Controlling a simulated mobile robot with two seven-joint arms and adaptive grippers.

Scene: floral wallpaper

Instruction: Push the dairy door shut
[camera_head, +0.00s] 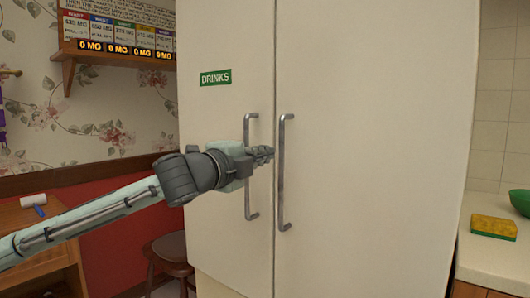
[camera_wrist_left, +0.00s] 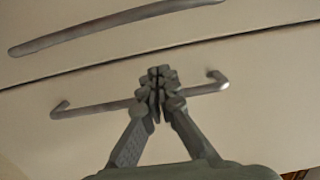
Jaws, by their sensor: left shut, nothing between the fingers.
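A tall off-white cabinet has two doors side by side. The left door (camera_head: 215,120) has a green "DRINKS" label (camera_head: 215,77). The right door (camera_head: 375,130) shows no label, and no "dairy" label is visible. Each door has a vertical metal bar handle, the left handle (camera_head: 252,205) and the right handle (camera_head: 282,190), near the narrow seam. The doors look closed or nearly so. My left gripper (camera_head: 265,154) is shut and empty, its tips in front of the seam. In the left wrist view its fingers (camera_wrist_left: 157,85) overlap one handle (camera_wrist_left: 95,108); contact is unclear. My right gripper is not in view.
A wooden table (camera_head: 35,235) with a lint roller (camera_head: 33,200) and a stool (camera_head: 170,255) stand at left. At right, a counter (camera_head: 490,262) holds a yellow sponge (camera_head: 494,227).

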